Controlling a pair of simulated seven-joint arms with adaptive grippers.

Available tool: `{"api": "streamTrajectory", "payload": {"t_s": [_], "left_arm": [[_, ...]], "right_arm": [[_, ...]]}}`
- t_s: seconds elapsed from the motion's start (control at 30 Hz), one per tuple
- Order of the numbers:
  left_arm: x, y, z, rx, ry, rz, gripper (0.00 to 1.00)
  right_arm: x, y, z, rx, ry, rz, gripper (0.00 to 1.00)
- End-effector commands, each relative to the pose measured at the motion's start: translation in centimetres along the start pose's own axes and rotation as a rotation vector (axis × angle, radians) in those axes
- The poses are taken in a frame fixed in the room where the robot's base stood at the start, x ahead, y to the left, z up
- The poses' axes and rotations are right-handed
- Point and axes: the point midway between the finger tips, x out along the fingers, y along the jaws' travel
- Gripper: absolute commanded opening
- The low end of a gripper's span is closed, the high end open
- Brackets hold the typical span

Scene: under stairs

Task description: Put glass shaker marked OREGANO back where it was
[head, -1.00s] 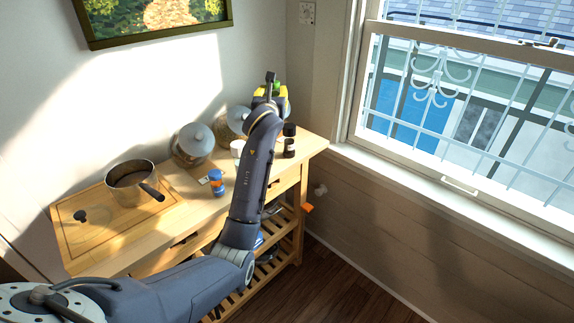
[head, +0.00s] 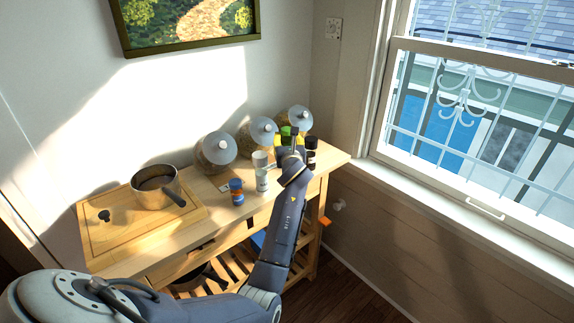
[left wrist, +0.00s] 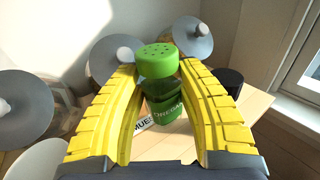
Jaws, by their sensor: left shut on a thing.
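My left gripper (head: 290,136) is at the right end of the wooden table, in front of the jars. Its yellow fingers (left wrist: 160,105) are shut on the glass shaker marked OREGANO, which has a green cap (left wrist: 157,60) and green label (left wrist: 166,108). The shaker is upright between the fingers; in the head view only its green top (head: 286,130) shows, the rest hidden by my gripper. I cannot tell whether its base touches the table. My right gripper is not in view.
Glass jars with grey lids (head: 262,130) stand behind. A dark-capped shaker (head: 311,150) is close right of the gripper. White containers (head: 262,181) and a blue-and-orange shaker (head: 237,192) stand left. A pot (head: 156,184) sits on a board (head: 98,235). A window is at right.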

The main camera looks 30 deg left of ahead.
Motion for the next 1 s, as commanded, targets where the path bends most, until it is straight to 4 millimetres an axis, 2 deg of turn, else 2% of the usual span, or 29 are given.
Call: {"api": "streamTrajectory", "payload": {"t_s": [0.03,0.2,0.33,0.57,0.83,1.0], "left_arm": [[0.0,0.0,-1.3,0.000,0.004,0.000,0.00],[0.0,-0.1,-4.2,-0.001,0.002,0.000,0.00],[0.1,0.0,-5.4,-0.001,0.000,0.000,0.00],[0.1,0.0,-6.5,-0.002,0.000,0.000,0.00],[0.1,0.0,-9.7,-0.001,0.001,0.001,0.00],[0.1,0.0,-10.4,-0.001,0.000,-0.001,0.00]], "right_arm": [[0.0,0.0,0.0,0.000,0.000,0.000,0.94],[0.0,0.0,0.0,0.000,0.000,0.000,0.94],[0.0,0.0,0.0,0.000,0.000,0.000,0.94],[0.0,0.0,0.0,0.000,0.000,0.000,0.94],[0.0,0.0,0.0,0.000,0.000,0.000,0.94],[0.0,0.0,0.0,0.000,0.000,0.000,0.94]]}}
